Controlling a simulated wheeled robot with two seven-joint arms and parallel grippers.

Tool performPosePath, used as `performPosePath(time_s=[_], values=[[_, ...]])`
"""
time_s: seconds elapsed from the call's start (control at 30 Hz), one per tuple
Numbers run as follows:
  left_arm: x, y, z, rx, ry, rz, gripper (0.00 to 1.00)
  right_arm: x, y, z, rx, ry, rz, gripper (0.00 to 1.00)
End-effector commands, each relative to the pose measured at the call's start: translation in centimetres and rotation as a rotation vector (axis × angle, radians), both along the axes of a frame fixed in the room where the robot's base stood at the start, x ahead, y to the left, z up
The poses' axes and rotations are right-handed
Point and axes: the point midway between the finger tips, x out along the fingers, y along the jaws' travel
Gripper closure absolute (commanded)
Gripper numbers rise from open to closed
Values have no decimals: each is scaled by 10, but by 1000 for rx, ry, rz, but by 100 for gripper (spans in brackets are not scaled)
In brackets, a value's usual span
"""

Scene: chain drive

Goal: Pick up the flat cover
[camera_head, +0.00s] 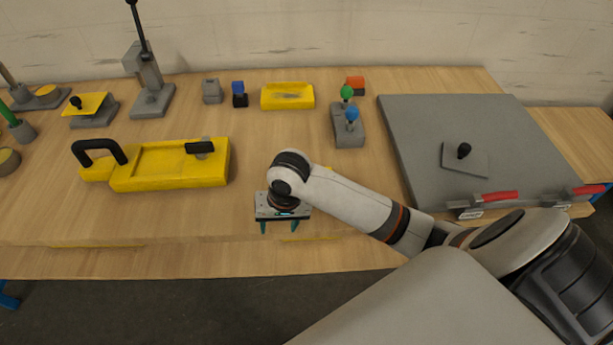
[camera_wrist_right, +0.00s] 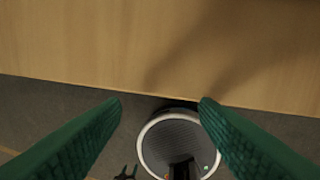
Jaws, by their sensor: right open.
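A thin flat grey plate with a black knob (camera_head: 468,166), which looks like the flat cover, lies on the large grey board (camera_head: 415,125) at the right of the table. My right gripper (camera_head: 278,227) is open and empty, pointing down near the table's front edge, well left of the plate. The plate is not in the wrist view. My left gripper is not in view.
Two red-handled clamps (camera_head: 497,196) sit at the board's front edge. A yellow fixture with a black handle (camera_head: 170,167) stands left of my gripper. Behind are a grey block with green and blue knobs (camera_head: 347,132) and a yellow tray (camera_head: 288,97). A yellow plate with a knob (camera_head: 88,104) is far left.

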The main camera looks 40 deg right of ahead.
Motion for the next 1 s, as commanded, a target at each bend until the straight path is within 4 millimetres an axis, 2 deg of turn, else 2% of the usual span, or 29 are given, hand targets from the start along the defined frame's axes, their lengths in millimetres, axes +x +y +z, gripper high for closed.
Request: performPosePath(time_s=[0.17,0.33,0.43,0.57,0.67,1.0], values=[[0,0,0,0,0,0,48,34,-29,22,-28,48,-189,45],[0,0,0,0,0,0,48,74,-80,65,-59,116,-526,45],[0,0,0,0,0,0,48,88,-106,91,-60,144,-710,45],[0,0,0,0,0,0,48,96,-125,111,-57,166,-854,45],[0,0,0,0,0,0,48,98,-129,111,-55,176,-894,45],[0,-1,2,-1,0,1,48,97,-129,57,-54,175,-895,45]])
